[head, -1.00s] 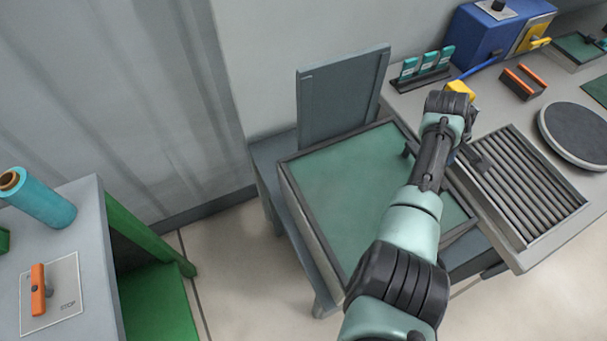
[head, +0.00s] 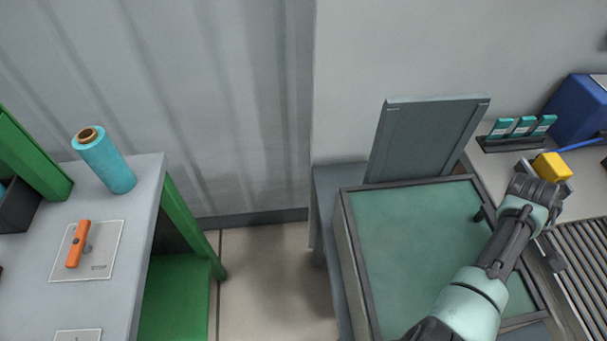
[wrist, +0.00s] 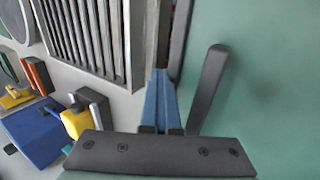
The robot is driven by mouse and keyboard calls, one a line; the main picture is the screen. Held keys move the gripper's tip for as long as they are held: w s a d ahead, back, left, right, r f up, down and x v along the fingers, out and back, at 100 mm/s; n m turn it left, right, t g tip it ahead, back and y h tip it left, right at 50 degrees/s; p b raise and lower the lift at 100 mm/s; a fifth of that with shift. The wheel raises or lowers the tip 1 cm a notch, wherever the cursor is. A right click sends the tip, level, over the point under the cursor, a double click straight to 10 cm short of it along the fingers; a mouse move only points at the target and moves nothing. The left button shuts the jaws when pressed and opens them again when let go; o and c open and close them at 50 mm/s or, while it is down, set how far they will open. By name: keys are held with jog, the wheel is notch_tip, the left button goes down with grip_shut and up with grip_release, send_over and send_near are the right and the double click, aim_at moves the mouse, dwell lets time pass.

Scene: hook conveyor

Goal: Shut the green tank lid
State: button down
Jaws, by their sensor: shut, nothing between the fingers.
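The tank (head: 346,235) is a grey-framed box at the right of the head view, with a flat green surface inside its rim. A grey panel (head: 425,140), apparently its lid, stands raised at the tank's far edge, leaning slightly back. A short dark handle (head: 484,213) stands at the tank's right side; what looks like this handle is a dark bar (wrist: 209,90) in the wrist view. My gripper (wrist: 160,75) is shut and empty, its blue fingers beside the tank rim, left of the bar. My arm covers part of the tank's right side, and the fingertips are unclear in the head view.
A roller conveyor (head: 590,265) lies right of the tank. Behind it are a yellow block (head: 552,167), a teal-item rack (head: 512,143) and a blue box (head: 580,110). A grey bench (head: 140,200) with a teal roll (head: 105,163) stands left, across open floor.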

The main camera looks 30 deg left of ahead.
jog(key=shift+a+r+p, duration=0.1)
jog(key=shift+r+p, duration=0.3)
jog(key=shift+p, duration=0.15)
notch_tip(320, 180, up, 13)
jog(key=p, duration=0.2)
jog(key=shift+r, duration=0.15)
jog(key=w+a+r+m+t, duration=0.1)
jog(key=w+a+r+t, duration=0.25)
jog(key=r, duration=0.35)
jog(key=w+a+r+m+t, duration=0.1)
jog(key=w+a+r+t, duration=0.25)
jog(key=r, duration=0.45)
jog(key=s+a+r+m+t, duration=0.1)
jog(key=s+a+r+t, duration=0.15)
jog(key=r, duration=0.55)
jog(key=s+a+r+m+t, duration=0.1)
jog(key=a+r+t, duration=0.3)
jog(key=r, duration=0.3)
jog(key=s+a+r+m+t+y, duration=0.1)
jog(key=s+a+r+t, duration=0.4)
jog(key=s+r, duration=0.5)
jog(key=s+a+r+m+t+y, duration=0.1)
jog(key=s+a+r+t+y, duration=0.2)
jog(key=s+r, duration=0.8)
jog(key=s+a+t, duration=0.2)
jog(key=s, duration=0.1)
jog(key=shift+a+m+t+y, duration=0.2)
jog(key=shift+m+t+y, duration=0.15)
jog(key=shift+m+y, duration=0.05)
jog(key=shift+d, duration=0.1)
